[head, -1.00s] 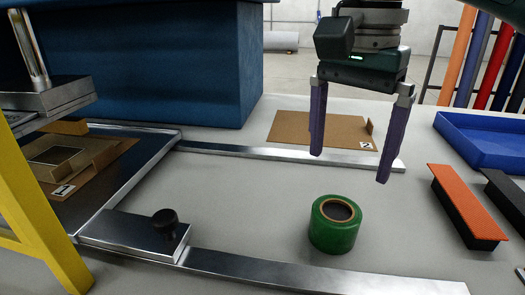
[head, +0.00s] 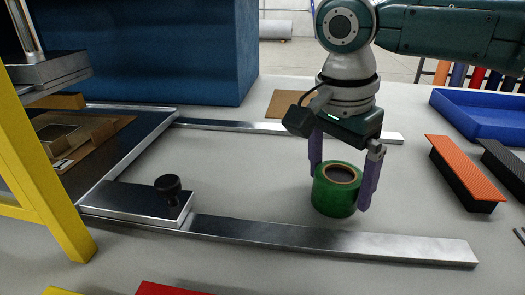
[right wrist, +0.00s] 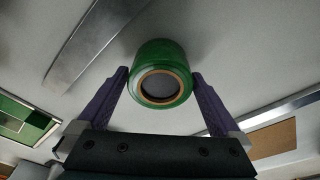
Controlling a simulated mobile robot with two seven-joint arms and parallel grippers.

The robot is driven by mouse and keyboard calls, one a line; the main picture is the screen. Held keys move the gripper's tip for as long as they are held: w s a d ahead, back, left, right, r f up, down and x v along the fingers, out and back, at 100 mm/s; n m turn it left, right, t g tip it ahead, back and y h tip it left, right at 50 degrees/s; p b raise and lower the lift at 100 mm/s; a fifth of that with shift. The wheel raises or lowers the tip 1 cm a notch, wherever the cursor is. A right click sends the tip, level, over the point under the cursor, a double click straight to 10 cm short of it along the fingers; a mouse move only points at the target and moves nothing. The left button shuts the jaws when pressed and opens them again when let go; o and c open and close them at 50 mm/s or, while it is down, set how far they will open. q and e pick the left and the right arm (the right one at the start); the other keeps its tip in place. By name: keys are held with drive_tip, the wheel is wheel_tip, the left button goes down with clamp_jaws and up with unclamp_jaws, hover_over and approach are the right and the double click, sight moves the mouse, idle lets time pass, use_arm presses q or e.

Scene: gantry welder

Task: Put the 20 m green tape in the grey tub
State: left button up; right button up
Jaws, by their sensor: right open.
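The green tape roll (head: 334,196) lies flat on the grey table between the two metal rails, its brown core facing up. My right gripper (head: 341,192) is open, its purple fingers lowered on either side of the roll. In the right wrist view the green tape (right wrist: 160,54) sits between the open fingertips (right wrist: 160,78), with its core ring facing the camera; I cannot tell whether a finger touches it. No grey tub can be made out in these views, and my left gripper is not in view.
Metal rails (head: 330,243) run in front of and behind the tape. A black-knobbed metal block (head: 130,203) is at left. An orange-topped block (head: 466,168) and a blue tray (head: 482,115) stand at right. A yellow frame (head: 42,180) is at far left.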

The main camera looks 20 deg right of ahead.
drive_tip(key=shift+r, duration=0.1)
drive_tip(key=c, duration=1.4)
